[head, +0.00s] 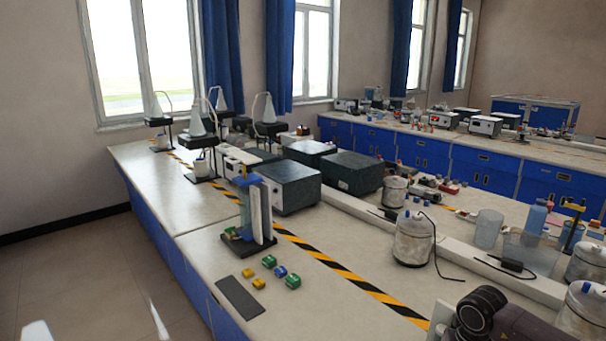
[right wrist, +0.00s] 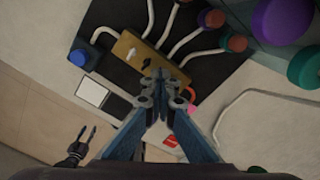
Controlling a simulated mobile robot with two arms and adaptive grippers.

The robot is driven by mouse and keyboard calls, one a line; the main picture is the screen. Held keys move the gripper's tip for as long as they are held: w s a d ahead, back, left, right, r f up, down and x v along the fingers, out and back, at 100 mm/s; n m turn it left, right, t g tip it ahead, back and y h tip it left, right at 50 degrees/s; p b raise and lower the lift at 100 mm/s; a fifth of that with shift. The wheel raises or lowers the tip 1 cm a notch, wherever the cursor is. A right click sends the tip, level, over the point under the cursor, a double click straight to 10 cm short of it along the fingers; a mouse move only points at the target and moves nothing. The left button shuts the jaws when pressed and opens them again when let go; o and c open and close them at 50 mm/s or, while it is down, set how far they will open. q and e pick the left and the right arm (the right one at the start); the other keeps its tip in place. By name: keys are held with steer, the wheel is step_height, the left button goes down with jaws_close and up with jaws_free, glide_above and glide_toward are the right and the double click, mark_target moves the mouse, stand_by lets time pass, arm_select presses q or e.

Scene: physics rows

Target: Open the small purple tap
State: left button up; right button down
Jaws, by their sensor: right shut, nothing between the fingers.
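In the right wrist view my right gripper (right wrist: 160,76) is shut and empty, its fingertips over the lower edge of a brass block (right wrist: 140,50) on a dark panel. I cannot tell whether they touch it. White tubes run from the block to several small round coloured caps, one purplish with an orange-brown end (right wrist: 211,18). A larger purple round part (right wrist: 283,20) is at the top right. I cannot tell which of these is the small purple tap. What looks like my left gripper (right wrist: 86,132) is at the lower left, fingers apart. The head view shows neither gripper nor the tap clearly.
A blue cap (right wrist: 82,59) and a white square (right wrist: 92,92) lie left of the block. A large green part (right wrist: 305,68) is at the right. In the head view, a metal canister (head: 412,240) and a stand (head: 248,243) occupy the near bench.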

steer(key=n+b, duration=0.1)
steer(key=n, duration=0.1)
steer(key=shift+f+n+b, duration=0.15)
steer(key=shift+n+b, duration=0.45)
steer(key=shift+n, duration=0.6)
steer(key=shift+n+b, duration=0.6)
steer(key=shift+n, duration=0.4)
steer(key=shift+n+b, duration=0.4)
steer(key=shift+n, duration=0.9)
